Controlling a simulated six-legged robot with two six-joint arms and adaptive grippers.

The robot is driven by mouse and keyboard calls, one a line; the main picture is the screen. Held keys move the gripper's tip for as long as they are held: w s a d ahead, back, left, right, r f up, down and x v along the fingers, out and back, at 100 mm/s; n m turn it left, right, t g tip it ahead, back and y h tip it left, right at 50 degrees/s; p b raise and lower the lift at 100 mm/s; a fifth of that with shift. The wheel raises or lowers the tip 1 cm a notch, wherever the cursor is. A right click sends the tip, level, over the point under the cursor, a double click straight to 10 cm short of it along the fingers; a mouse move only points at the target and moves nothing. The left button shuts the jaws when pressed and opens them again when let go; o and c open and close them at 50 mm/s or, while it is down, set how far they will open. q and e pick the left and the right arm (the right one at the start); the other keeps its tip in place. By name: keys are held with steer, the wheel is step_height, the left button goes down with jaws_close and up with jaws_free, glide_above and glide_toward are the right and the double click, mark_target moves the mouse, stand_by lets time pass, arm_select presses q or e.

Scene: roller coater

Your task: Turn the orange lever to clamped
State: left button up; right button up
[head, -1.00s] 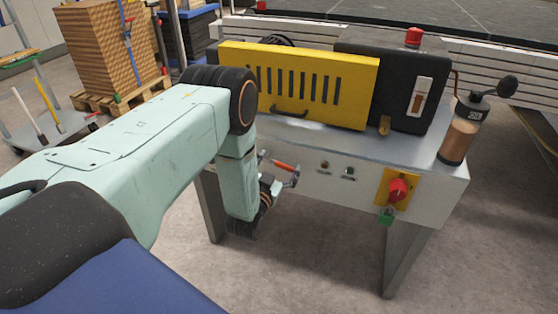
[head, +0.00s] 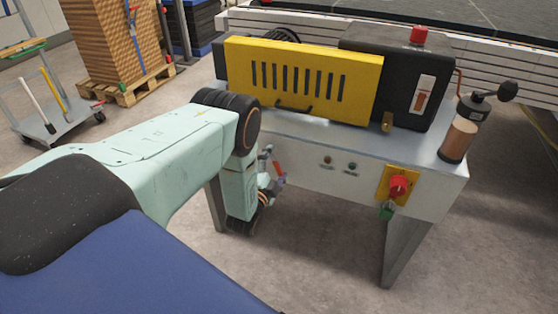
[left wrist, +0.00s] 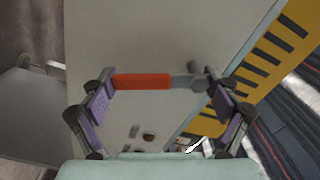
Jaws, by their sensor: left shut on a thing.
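The orange lever (head: 278,168) is on the front face of the machine's metal table, at its left end. It slopes steeply down to the right in the head view. In the left wrist view the orange grip (left wrist: 141,81) lies level between my fingers, with a grey shank to its right. My left gripper (head: 274,168) is shut on the lever, one finger at each end of it, as the left wrist view also shows (left wrist: 160,79). My forearm and wrist partly hide the lever's mount. My right gripper is out of view.
The yellow guard (head: 300,82) and black housing (head: 395,80) stand on the table above. A trolley (head: 60,125) is far left.

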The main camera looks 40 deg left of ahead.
arm_select(q)
steer(key=shift+s+a+f+m+p, duration=0.1)
steer(key=shift+a+m+p, duration=0.25)
steer(key=shift+m, duration=0.75)
steer(key=shift+s+a+f+m+p, duration=0.1)
steer(key=shift+a+m+p, duration=0.25)
steer(key=shift+m, duration=0.75)
steer(key=shift+a, duration=0.15)
steer(key=o, duration=1.4)
steer(key=shift+o, duration=0.2)
steer(key=v, duration=1.2)
